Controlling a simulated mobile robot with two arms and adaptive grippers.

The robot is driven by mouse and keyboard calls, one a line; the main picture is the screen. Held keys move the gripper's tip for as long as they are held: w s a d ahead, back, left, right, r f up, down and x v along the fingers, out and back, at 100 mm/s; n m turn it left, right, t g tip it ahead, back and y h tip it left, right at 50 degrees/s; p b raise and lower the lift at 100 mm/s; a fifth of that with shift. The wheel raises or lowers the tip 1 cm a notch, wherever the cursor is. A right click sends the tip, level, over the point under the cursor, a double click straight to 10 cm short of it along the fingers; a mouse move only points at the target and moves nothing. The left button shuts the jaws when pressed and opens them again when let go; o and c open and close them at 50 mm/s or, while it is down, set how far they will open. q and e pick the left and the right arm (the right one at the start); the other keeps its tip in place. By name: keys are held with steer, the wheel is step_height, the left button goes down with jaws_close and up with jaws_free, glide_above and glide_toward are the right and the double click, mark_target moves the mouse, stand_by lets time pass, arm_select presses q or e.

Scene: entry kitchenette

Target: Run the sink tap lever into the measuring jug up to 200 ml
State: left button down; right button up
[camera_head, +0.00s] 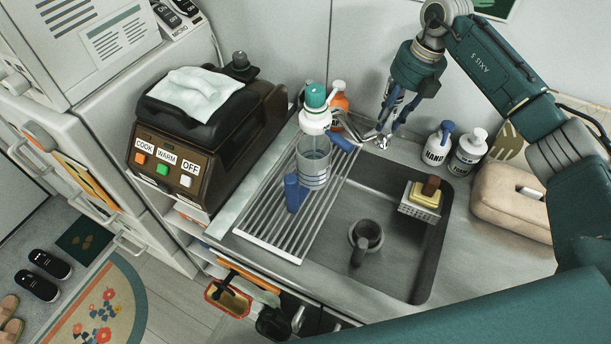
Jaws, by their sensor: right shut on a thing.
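The chrome sink tap (362,133) stands behind the sink, its spout reaching left to a white body with a teal cap (315,97). My right gripper (382,138) comes down from above, its fingers shut on the tap lever; the fingers hide most of the lever. The clear measuring jug (314,168) is upright below the white body, over the drying rack. My left gripper is not in view.
A sponge holder (421,203) is at the basin's right. Bottles (467,152) and a beige case (510,203) stand right; a brown appliance (220,145) stands left.

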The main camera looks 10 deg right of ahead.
stand_by(0.4)
steer(key=shift+w+a+r+m+p, duration=0.1)
steer(key=shift+w+a+m+p, duration=0.2)
steer(key=shift+m, duration=0.3)
steer(key=shift+a+m, duration=0.15)
steer(key=shift+m, duration=0.15)
steer(key=shift+s+d+n, duration=0.25)
steer(key=shift+d+n, duration=0.3)
steer(key=shift+n, duration=0.25)
stand_by(1.6)
